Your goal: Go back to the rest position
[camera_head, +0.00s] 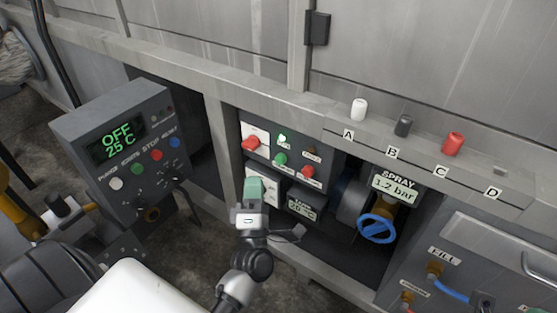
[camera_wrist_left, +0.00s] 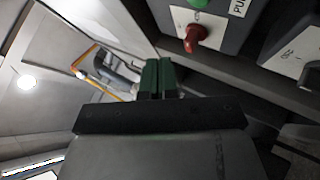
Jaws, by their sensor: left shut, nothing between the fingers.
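My left gripper (camera_head: 253,188) is in the lower middle of the head view, with green fingertips. Its fingers are shut with nothing between them. It is in front of the lower part of the control panel, just below the red knob and the green button. In the left wrist view the two green fingers (camera_wrist_left: 157,78) lie side by side, pointing up. A red knob (camera_wrist_left: 195,37) shows beyond them to the upper right. My right gripper is not in view.
A grey control box (camera_head: 118,150) with a green "OFF 25 C" display stands at left. A metal ledge holds white (camera_head: 359,109), dark (camera_head: 403,125) and red (camera_head: 453,143) pieces beside letter labels. A blue handwheel (camera_head: 377,229) sits under the spray gauge (camera_head: 395,187).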

